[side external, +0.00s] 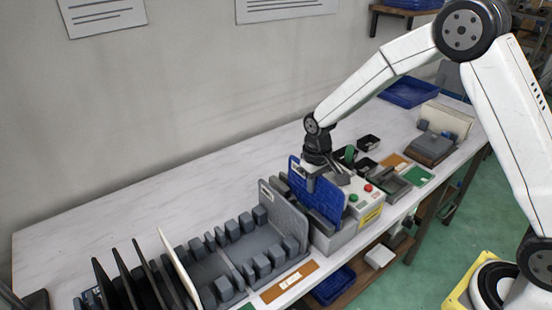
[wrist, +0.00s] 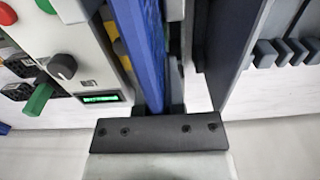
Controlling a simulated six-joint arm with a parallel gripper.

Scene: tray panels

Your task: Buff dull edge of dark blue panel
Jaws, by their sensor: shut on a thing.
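The dark blue panel (side external: 325,202) stands upright beside a control box in the side view, its lower part at a grey base. In the wrist view the panel (wrist: 133,45) runs edge-on away from me. My gripper (side external: 314,178) is above the panel and shut on its upper edge; the wrist view shows the gripper's dark mount, with the fingertips (wrist: 160,106) largely hidden. The control box (side external: 370,193) has red and green buttons; its knob (wrist: 63,66) and lit green display (wrist: 101,99) show in the wrist view. I cannot tell which panel edge is dull.
A grey panel (side external: 285,217) stands close left of the blue one, by a slotted grey rack (side external: 210,265). Several dark panels and a cream panel (side external: 180,266) stand farther left. Small trays (side external: 418,175) lie right of the box. The table's back left (side external: 120,205) is clear.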

